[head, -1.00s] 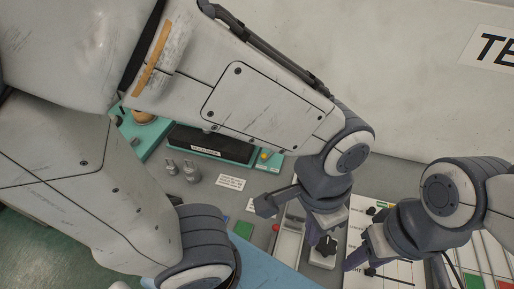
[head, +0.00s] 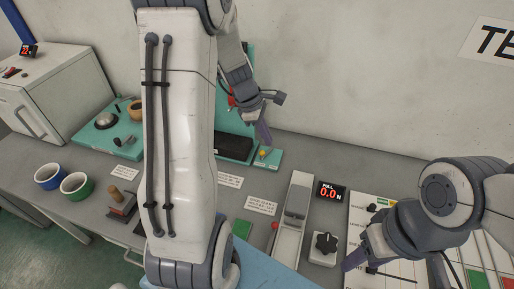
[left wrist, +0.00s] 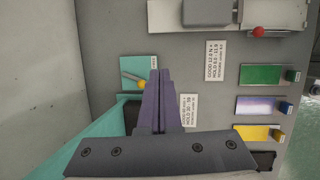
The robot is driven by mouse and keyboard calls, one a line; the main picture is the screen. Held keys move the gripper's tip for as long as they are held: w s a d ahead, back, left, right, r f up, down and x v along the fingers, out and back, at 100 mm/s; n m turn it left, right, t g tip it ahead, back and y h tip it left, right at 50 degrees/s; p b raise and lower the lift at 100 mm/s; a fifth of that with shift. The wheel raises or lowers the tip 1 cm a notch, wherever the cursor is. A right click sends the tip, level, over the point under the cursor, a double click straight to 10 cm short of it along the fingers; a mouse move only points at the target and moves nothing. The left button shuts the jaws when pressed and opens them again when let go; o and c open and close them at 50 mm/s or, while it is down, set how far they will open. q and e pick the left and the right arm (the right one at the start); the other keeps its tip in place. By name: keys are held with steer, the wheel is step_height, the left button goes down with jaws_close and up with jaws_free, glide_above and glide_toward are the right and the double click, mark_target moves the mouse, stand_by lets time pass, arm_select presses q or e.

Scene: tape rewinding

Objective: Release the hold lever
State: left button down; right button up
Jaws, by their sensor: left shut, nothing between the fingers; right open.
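A small lever with a yellow knob (head: 263,153) stands on the right end of the teal base (head: 272,163). In the left wrist view the knob (left wrist: 141,84) and its thin metal arm show just left of my fingers. My left gripper (head: 267,140) is shut and empty, its purple fingers pointing down close to the knob. In the left wrist view the fingertips (left wrist: 163,73) are pressed together and appear beside the knob; contact cannot be told. My right gripper (head: 360,265) is open and empty at the lower right, over the white chart board.
A white channel device with a red knob (head: 275,226), a display reading 0.0 N (head: 331,192) and a black dial (head: 326,242) stand right of centre. Printed cards (head: 262,205) lie between. Two cups (head: 76,186) and a white cabinet (head: 62,95) are left. A wall is behind.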

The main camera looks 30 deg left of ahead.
arm_select(q)
steer(key=a+f+n+t, duration=0.1)
steer(key=a+f+n, duration=0.2)
steer(key=a+n, duration=0.3)
steer(key=a, duration=0.3)
steer(key=shift+a+f, duration=0.15)
arm_select(e)
steer(key=shift+f, duration=0.15)
arm_select(q)
steer(key=shift+f, duration=0.1)
steer(key=x, duration=1)
steer(key=shift+a, duration=0.15)
arm_select(e)
steer(key=shift+f, duration=0.15)
arm_select(q)
steer(key=shift+d+n+y+b, duration=0.25)
steer(key=shift+n+y+b, duration=0.05)
steer(key=shift+b, duration=0.15)
arm_select(e)
steer(key=shift+d+f, duration=0.2)
arm_select(q)
steer(key=shift+s+d+n+b, duration=0.15)
steer(key=shift+d+n+b, duration=0.15)
steer(key=shift+n, duration=0.1)
arm_select(e)
steer(key=shift+d+f, duration=0.35)
